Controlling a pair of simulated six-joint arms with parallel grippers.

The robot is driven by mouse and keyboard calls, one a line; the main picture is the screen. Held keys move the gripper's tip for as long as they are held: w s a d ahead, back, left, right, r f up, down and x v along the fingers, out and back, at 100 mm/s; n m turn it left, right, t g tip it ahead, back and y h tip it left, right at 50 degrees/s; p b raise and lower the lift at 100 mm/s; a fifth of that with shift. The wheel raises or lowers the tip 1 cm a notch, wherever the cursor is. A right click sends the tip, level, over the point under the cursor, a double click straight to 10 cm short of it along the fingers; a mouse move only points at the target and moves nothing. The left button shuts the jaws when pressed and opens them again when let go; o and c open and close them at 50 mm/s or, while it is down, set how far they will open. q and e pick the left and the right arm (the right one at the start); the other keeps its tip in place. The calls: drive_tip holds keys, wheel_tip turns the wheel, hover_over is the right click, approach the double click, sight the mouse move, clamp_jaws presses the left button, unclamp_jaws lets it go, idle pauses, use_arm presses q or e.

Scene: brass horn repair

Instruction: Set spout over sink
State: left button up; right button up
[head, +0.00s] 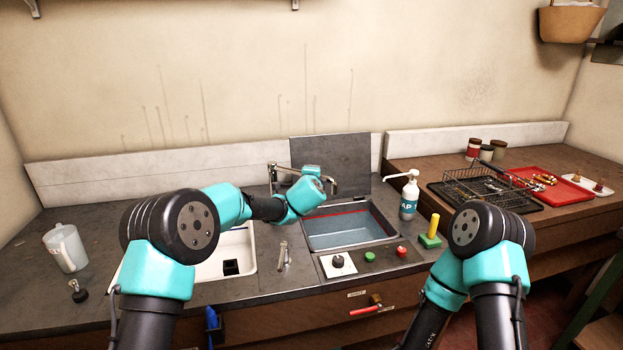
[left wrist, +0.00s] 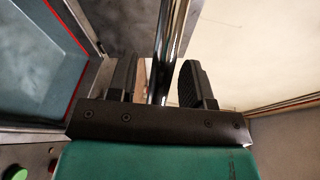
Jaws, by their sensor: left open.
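The chrome spout (head: 297,170) rises behind the counter and reaches right, with its end near the back edge of the water-filled tank (head: 350,235), not over the white sink (head: 208,268). In the left wrist view, the shiny spout pipe (left wrist: 166,60) runs between the two dark fingers of my left gripper (left wrist: 160,82). The fingers stand apart on either side of it, with a gap visible. In the head view my left arm partly covers the sink, and the fingers are hard to make out. My right gripper is out of view.
A raised grey lid (head: 330,150) stands behind the tank.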

use_arm(q)
drive_tip(key=v, duration=1.7)
drive_tip(key=shift+s, duration=0.2)
drive_tip(key=shift+a, duration=0.1)
